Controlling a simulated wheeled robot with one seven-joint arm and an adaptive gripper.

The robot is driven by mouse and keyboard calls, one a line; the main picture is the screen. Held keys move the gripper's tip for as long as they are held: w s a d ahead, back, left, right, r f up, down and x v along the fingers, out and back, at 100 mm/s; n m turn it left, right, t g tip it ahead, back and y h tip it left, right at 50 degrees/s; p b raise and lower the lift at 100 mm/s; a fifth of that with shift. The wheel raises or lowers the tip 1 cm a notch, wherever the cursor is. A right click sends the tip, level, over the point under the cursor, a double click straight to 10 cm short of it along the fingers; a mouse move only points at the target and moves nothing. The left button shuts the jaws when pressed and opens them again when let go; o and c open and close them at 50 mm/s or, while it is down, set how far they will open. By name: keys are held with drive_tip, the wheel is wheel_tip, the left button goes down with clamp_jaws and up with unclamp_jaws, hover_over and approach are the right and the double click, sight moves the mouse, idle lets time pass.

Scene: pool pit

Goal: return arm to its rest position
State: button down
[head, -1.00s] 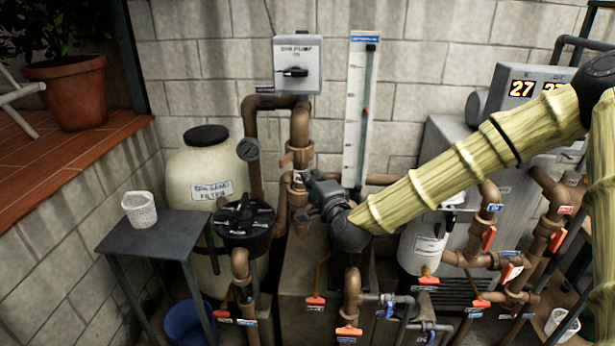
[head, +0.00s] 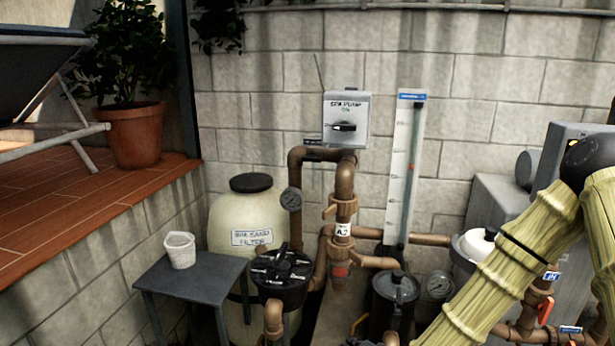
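My arm shows at the right edge of the head view as two yellow-green, bamboo-like links (head: 515,255) joined at a dark elbow. The near link slopes down and left, out of the bottom of the picture. My gripper lies outside the view, so I cannot see its fingers or whether it holds anything. No part of my arm is seen touching the pipes or the pump gear.
A spa pump switch box (head: 346,119) hangs on the block wall. Below stand the sand filter (head: 241,218), its black multiport valve (head: 281,275), brown pipes (head: 343,180) and a dark pump strainer (head: 395,293). A small table (head: 205,275) carries a white basket (head: 179,250).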

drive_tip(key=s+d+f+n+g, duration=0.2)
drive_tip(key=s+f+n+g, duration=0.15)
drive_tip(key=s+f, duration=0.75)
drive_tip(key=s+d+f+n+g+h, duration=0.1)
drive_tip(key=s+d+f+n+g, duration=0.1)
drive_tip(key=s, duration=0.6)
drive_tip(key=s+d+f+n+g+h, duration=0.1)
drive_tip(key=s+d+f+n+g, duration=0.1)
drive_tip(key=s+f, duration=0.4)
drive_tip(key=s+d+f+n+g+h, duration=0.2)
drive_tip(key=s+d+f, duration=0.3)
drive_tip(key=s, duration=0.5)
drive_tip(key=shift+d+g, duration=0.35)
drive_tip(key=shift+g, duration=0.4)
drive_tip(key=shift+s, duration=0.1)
